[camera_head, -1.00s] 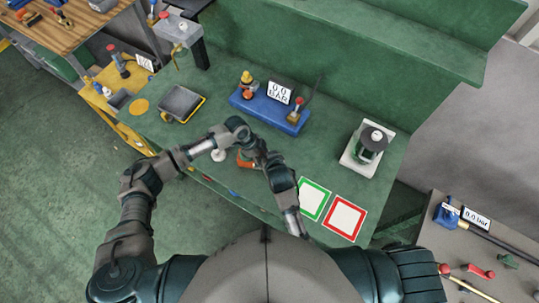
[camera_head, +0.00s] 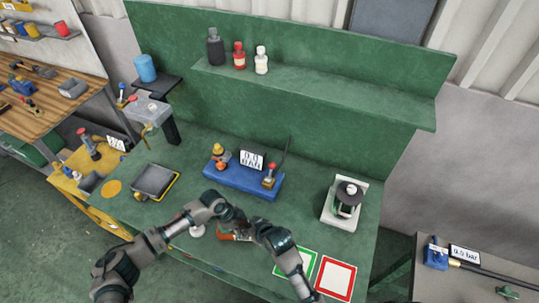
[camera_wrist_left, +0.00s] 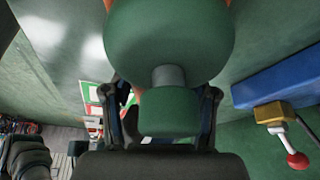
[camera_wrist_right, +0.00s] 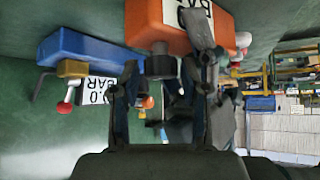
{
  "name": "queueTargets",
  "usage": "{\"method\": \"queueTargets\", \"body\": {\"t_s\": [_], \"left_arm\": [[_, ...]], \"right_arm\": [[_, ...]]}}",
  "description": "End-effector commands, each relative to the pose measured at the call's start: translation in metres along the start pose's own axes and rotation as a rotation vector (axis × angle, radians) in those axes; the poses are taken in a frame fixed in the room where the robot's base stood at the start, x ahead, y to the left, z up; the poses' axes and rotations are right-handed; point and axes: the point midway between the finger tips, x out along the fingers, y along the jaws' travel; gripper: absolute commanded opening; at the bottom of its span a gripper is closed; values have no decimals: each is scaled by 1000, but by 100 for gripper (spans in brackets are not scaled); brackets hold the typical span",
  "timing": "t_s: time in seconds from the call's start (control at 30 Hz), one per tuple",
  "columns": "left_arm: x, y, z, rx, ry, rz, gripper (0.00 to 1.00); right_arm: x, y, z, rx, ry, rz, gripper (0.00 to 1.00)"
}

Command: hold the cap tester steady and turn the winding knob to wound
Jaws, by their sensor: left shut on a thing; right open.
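The cap tester (camera_head: 232,238) is orange and is partly hidden by my arms at the front of the green bench. In the right wrist view, its orange body (camera_wrist_right: 150,22) has a white label and a grey knob (camera_wrist_right: 160,62). My right gripper (camera_wrist_right: 160,84) is open, its fingers either side of this knob. The right gripper (camera_head: 243,226) also shows in the head view, close to the left one. My left gripper (camera_wrist_left: 163,108) is shut on a green block (camera_wrist_left: 168,121) on a grey stem below a large green round part; some orange shows behind.
A blue gauge stand (camera_head: 240,182) stands behind the tester. A dark tray (camera_head: 155,181) is left. A grey-white device (camera_head: 340,208) stands right. A green-framed pad (camera_head: 297,263) and a red-framed pad (camera_head: 331,279) lie at the front right. Bottles stand on the shelf above.

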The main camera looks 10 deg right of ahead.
Motion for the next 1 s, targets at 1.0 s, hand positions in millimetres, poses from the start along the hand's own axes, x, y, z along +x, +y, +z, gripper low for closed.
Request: {"method": "queueTargets", "body": {"t_s": [1.0], "left_arm": [[0, 0, 0, 0, 0, -1, 7]], "right_arm": [[-107, 58, -25, -365, 51, -292, 45]]}}
